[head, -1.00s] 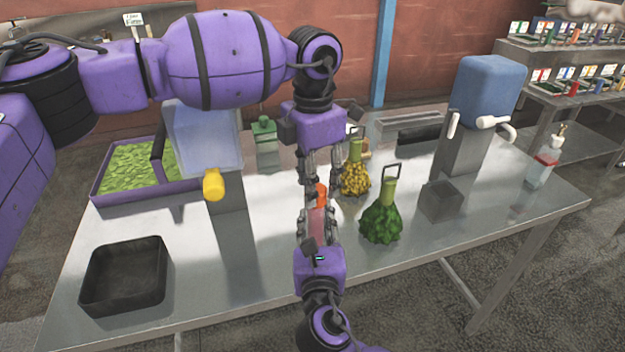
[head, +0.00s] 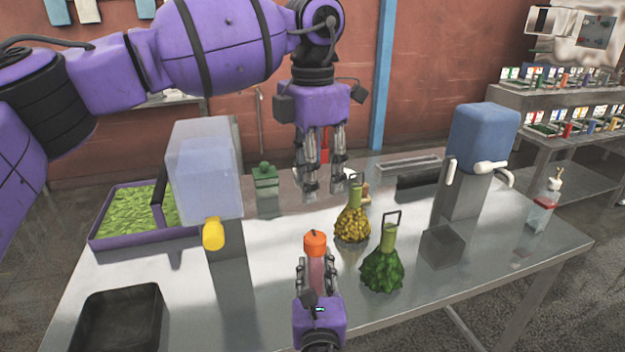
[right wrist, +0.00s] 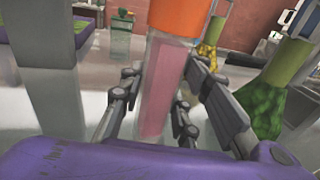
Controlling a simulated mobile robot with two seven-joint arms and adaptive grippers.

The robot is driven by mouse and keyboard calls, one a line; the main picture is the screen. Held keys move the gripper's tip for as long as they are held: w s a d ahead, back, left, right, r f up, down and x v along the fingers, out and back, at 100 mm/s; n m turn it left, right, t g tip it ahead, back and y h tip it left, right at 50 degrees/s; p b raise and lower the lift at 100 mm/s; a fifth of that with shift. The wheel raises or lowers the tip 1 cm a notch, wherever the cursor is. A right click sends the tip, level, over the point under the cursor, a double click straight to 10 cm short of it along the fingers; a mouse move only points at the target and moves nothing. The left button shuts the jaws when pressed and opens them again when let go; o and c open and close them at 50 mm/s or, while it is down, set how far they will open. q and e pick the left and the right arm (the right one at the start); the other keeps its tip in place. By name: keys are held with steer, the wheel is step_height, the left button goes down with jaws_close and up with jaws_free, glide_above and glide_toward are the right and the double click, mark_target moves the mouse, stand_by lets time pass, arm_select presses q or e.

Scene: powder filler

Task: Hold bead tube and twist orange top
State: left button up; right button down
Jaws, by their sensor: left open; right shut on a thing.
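The bead tube (head: 316,270) is clear with pink contents and stands upright in my right gripper (head: 316,268). Its orange top (head: 315,243) sits on the tube. In the right wrist view the pink tube (right wrist: 166,85) is between my right fingers (right wrist: 163,100), with the orange top (right wrist: 190,16) at the upper edge. My left gripper (head: 323,188) is open and empty, pointing down above and behind the orange top, apart from it. The tube's lower end is partly hidden by my right gripper in the head view.
A bottle of yellow pieces (head: 352,224) and a bottle of green pieces (head: 383,266) stand right of the tube. A yellow-spouted dispenser (head: 205,170) stands left, a blue-topped dispenser (head: 484,132) right. A black tray (head: 118,318) lies front left. A small green-lidded jar (head: 265,176) stands behind.

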steer(key=c, duration=1.2)
jaws_free()
